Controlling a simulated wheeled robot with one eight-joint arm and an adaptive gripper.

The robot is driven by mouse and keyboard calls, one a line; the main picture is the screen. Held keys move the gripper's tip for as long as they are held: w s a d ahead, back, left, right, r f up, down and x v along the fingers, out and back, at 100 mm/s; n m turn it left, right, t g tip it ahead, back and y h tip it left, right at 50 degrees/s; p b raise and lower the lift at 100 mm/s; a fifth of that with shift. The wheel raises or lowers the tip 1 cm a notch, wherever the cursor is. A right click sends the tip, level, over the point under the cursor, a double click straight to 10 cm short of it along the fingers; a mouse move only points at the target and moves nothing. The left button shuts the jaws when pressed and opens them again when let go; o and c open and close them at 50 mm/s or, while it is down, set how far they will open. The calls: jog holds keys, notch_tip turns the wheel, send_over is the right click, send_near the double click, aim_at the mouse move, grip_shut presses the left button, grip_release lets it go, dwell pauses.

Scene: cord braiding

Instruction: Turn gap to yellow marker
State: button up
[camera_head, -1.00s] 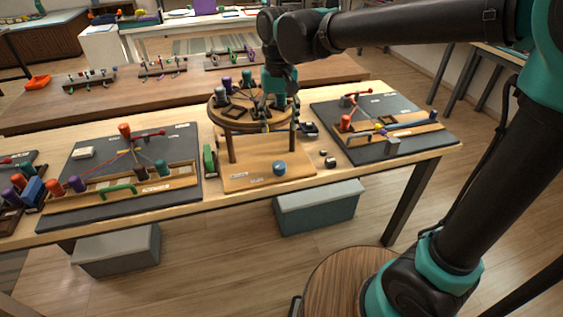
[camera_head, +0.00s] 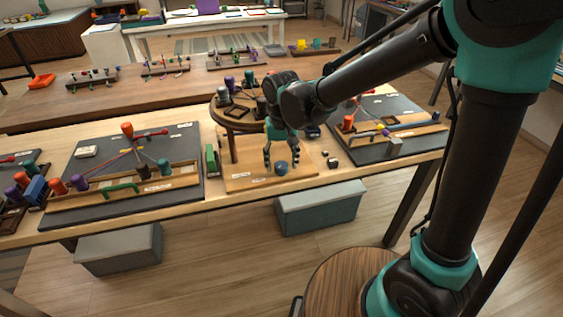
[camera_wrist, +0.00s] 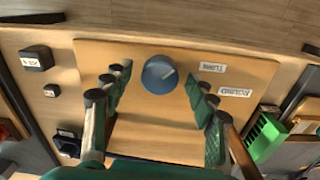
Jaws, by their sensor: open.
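A blue knob (camera_head: 281,168) stands on the wooden base board (camera_head: 240,180) of a stand. In the wrist view the knob (camera_wrist: 157,76) has a pale pointer line, and labels reading "TURN" and "ROUND" lie right of it. My gripper (camera_head: 280,159) is open above the board, pointing down. Its fingers (camera_wrist: 158,80) lie on either side of the knob in the wrist view, apart from it. A round wooden disc (camera_head: 231,122) is raised on posts behind, carrying several pegs and dark frames. My arm hides its right part. I cannot make out the gap or the yellow marker.
A green block (camera_head: 212,160) stands left of the board. Small dark blocks (camera_head: 329,158) lie to its right. Dark boards with pegs and cords flank the stand, left (camera_head: 90,155) and right (camera_head: 375,150). A grey bin (camera_head: 318,202) is below the table.

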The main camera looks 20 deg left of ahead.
aim_at(282, 165)
jog(key=shift+c, duration=0.4)
jog(key=c, duration=1.1)
jog(key=shift+n, duration=0.8)
jog(key=o, duration=1.2)
jog(key=shift+r, duration=0.1)
notch_tip(282, 165, up, 12)
jog(key=shift+f, duration=0.1)
